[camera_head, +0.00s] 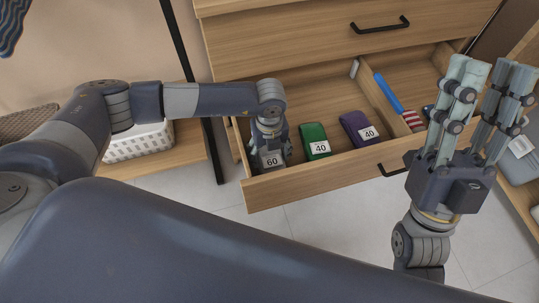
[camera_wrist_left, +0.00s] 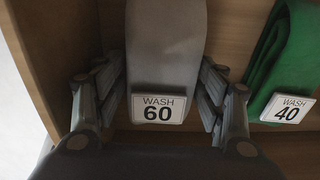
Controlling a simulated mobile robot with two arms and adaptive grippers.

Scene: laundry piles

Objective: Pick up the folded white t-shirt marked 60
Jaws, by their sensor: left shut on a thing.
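The folded item marked 60 (camera_wrist_left: 165,55) looks grey in the left wrist view and has a white "WASH 60" label on its front. In the head view its label (camera_head: 271,160) shows at the front left corner of the open drawer. My left gripper (camera_head: 270,143) reaches down into the drawer and is shut on this item, with a finger on each side of it in the left wrist view. Most of the item is hidden by the gripper in the head view. My right gripper (camera_head: 484,100) is raised at the right, open and empty, its fingers pointing up.
A green folded item marked 40 (camera_head: 313,136) and a purple one marked 40 (camera_head: 355,127) lie to the right in the same drawer (camera_head: 330,172). A divider separates a blue-handled brush (camera_head: 388,95). A white basket (camera_head: 138,141) stands on a shelf at left.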

